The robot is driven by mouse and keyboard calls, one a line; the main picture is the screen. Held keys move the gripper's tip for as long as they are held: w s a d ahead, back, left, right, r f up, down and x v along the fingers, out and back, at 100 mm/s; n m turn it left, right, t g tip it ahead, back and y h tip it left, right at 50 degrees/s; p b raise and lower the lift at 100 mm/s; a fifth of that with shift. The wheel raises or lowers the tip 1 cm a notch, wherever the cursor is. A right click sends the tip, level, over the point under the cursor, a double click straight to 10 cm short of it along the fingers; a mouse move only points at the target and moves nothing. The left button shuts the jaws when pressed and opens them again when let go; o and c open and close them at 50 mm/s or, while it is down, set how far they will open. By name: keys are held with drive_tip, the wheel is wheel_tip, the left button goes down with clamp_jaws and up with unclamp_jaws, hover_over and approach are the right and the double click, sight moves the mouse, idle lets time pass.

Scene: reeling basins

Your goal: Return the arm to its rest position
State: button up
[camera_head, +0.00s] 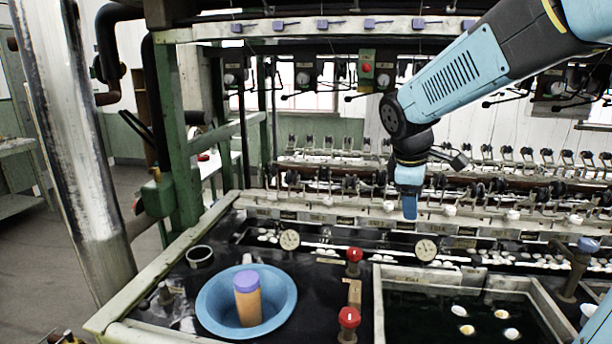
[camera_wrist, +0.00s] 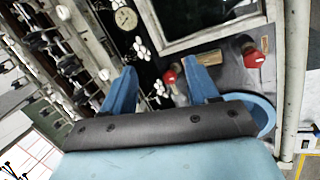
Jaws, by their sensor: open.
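My gripper (camera_head: 408,205) hangs from my blue and black arm above the back of the basin counter, pointing down. In the wrist view its two blue fingers (camera_wrist: 163,88) stand apart with nothing between them. An orange cylinder with a purple top (camera_head: 247,300) stands upright in a blue bowl (camera_head: 284,312) at the front left, well apart from my gripper. Part of the blue bowl shows at the right of the wrist view (camera_wrist: 266,112), behind my gripper body. The cylinder cannot be made out there.
Two red-knobbed valves (camera_head: 349,318) stand between the bowl and a dark basin (camera_head: 378,305) with several pale cocoons. Dial gauges (camera_head: 289,240) and the reeling rack (camera_head: 330,172) lie behind. A green post (camera_head: 178,130) and a metal column (camera_head: 85,170) rise at left.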

drive_tip(key=s+r+m+t+y, duration=0.1)
drive_tip(key=s+m+t+y, duration=0.1)
drive_tip(key=s+m, duration=1)
drive_tip(key=shift+s+d+r+m+y, duration=0.3)
drive_tip(key=shift+s+d+r+y, duration=0.1)
drive_tip(key=shift+s, duration=2.45)
